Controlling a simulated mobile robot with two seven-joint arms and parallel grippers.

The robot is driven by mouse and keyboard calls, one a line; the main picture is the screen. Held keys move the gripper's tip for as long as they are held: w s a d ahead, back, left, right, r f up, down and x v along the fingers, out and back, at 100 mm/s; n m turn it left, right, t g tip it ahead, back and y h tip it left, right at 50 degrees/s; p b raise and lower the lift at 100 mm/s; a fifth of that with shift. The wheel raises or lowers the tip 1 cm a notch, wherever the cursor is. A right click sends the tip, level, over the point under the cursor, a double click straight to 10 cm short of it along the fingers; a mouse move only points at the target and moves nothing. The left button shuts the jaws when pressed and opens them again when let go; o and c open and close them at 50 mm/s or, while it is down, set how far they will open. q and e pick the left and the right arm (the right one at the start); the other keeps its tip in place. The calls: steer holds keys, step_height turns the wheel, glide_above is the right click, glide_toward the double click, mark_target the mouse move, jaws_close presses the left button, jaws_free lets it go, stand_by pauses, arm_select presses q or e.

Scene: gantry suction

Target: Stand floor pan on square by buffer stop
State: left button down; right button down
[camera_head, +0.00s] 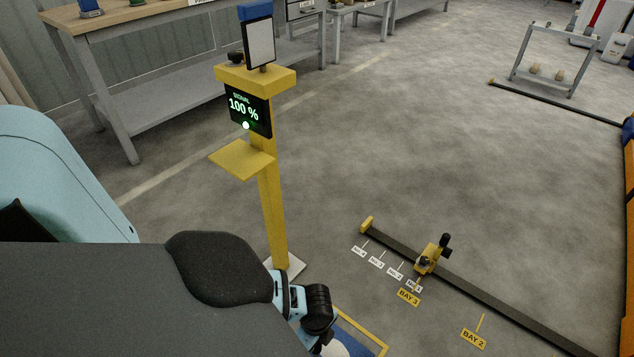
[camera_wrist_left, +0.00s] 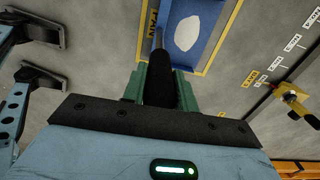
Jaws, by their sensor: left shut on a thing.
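My left gripper (camera_wrist_left: 161,84), with green fingers in the left wrist view, is shut on a dark upright handle (camera_wrist_left: 160,92). A thin grey rod runs on from it toward a blue surface with a white patch (camera_wrist_left: 186,32), which I take to be the floor pan. A yellow-outlined square (camera_wrist_left: 218,45) with a label frames it. Part of the yellow outline (camera_head: 365,331) shows at the head view's bottom edge; contact with the floor is unclear. A yellow end block (camera_head: 367,224), likely the buffer stop, sits on the dark floor rail. My right gripper is out of view.
A yellow signal post (camera_head: 270,205) with a 100 % display stands left of the rail (camera_head: 490,291). A yellow clamp-like device (camera_head: 430,257) sits on the rail beside floor labels. A workbench (camera_head: 150,85) stands behind.

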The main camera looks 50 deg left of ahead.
arm_select(q)
steer(key=shift+w, duration=0.2)
steer(key=c, duration=1.1)
jaws_free()
steer(key=shift+s, duration=0.15)
step_height(320, 180, up, 11)
steer(key=p, duration=0.4)
steer(key=shift+r+p, duration=0.35)
steer(key=shift+r, duration=0.25)
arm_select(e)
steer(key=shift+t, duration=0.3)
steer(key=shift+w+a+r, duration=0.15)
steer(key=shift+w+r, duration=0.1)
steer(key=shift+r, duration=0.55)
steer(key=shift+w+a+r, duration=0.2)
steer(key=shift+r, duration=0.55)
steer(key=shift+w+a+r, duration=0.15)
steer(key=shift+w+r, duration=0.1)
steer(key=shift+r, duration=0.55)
